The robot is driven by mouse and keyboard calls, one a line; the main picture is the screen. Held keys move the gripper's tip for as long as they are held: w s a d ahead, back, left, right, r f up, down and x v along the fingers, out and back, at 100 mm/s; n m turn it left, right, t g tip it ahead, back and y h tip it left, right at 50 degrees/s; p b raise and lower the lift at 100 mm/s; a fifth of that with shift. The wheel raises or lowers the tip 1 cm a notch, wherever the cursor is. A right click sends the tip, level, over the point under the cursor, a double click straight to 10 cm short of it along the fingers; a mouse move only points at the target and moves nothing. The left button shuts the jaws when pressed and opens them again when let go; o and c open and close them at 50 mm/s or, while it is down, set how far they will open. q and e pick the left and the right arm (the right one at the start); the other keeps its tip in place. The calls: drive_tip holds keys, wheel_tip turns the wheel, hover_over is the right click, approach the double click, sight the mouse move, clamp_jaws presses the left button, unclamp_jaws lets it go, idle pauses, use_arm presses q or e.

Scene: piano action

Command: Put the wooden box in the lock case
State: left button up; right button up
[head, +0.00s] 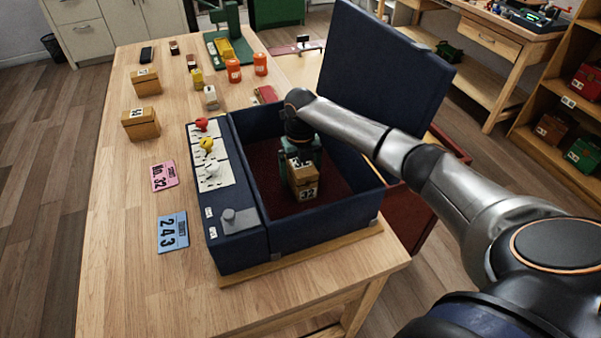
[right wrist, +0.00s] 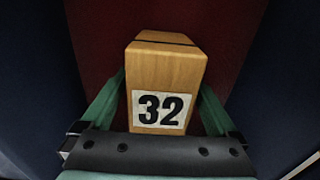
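The wooden box (head: 305,181), labelled 32, is inside the dark blue lock case (head: 335,224), near the middle of its red-lined compartment. The case's lid (head: 388,65) stands open at the back right. My right gripper (head: 303,163) reaches down into the case, its green fingers against both sides of the box. In the right wrist view the box (right wrist: 166,75) sits between the fingertips, with red lining behind it. I cannot tell whether the box touches the case floor. My left gripper is not in view.
Two other wooden boxes (head: 145,82) (head: 140,123) stand at the table's left. A pink card (head: 164,175) and a blue 243 card (head: 172,232) lie left of the case. Orange containers (head: 233,70) stand behind. The table's front left is clear.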

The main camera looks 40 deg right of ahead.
drive_tip(key=shift+o, duration=0.2)
wheel_tip(320, 180, up, 12)
drive_tip(key=shift+r, duration=0.2)
idle(0.3)
